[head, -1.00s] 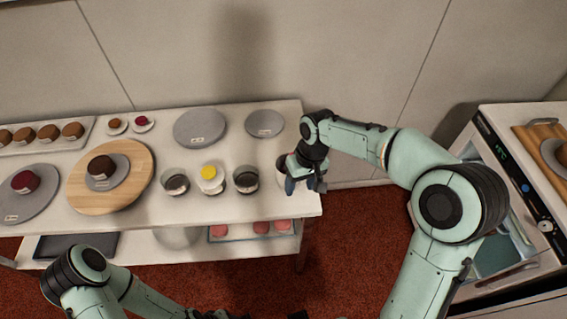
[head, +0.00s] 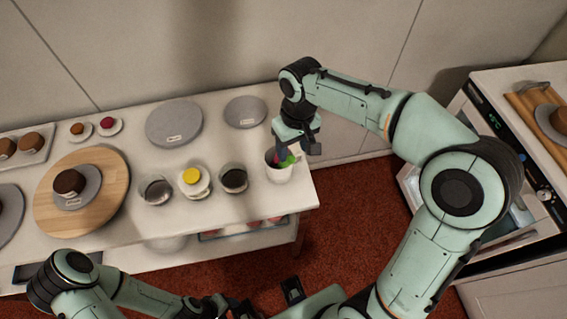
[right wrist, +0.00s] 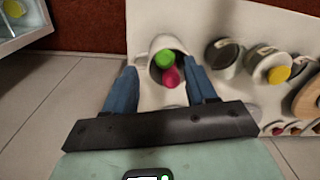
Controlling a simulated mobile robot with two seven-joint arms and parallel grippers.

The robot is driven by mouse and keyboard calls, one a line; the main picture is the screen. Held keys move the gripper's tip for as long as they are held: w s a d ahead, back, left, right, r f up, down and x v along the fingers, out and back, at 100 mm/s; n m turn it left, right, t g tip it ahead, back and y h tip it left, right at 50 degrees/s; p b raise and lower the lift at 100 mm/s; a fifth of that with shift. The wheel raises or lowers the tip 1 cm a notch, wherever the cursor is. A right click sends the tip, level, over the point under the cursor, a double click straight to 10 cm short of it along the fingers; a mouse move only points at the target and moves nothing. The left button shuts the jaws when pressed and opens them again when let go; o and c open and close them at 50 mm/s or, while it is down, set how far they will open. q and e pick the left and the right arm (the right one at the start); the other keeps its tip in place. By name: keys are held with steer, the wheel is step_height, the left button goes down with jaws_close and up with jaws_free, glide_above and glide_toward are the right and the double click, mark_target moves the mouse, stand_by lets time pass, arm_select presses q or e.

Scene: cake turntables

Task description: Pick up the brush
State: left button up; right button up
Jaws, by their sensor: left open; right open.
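A white cup (head: 279,175) stands at the right end of the table and holds upright tools with a green end (right wrist: 164,58) and a pink-red end (right wrist: 171,78). I cannot tell which of them is the brush. In the head view the tools are partly hidden by my right gripper (head: 296,150). My right gripper is open just above the cup. In the right wrist view its blue fingers (right wrist: 161,84) are on either side of the cup and tools, apart from the tools. My left gripper (head: 268,300) is open at the bottom edge, away from the table and cup.
Left of the cup stand a dark-filled glass (head: 233,181), a yellow-topped jar (head: 191,178) and another glass (head: 155,191). Grey turntables (head: 174,122) and a wooden board (head: 112,211) with a cake lie further left. An oven (head: 520,150) stands at the right.

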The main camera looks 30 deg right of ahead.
mark_target(290, 156)
steer(key=f, duration=0.2)
steer(key=a+f, duration=0.1)
steer(key=f, duration=0.2)
steer(key=shift+s, duration=0.1)
jaws_close()
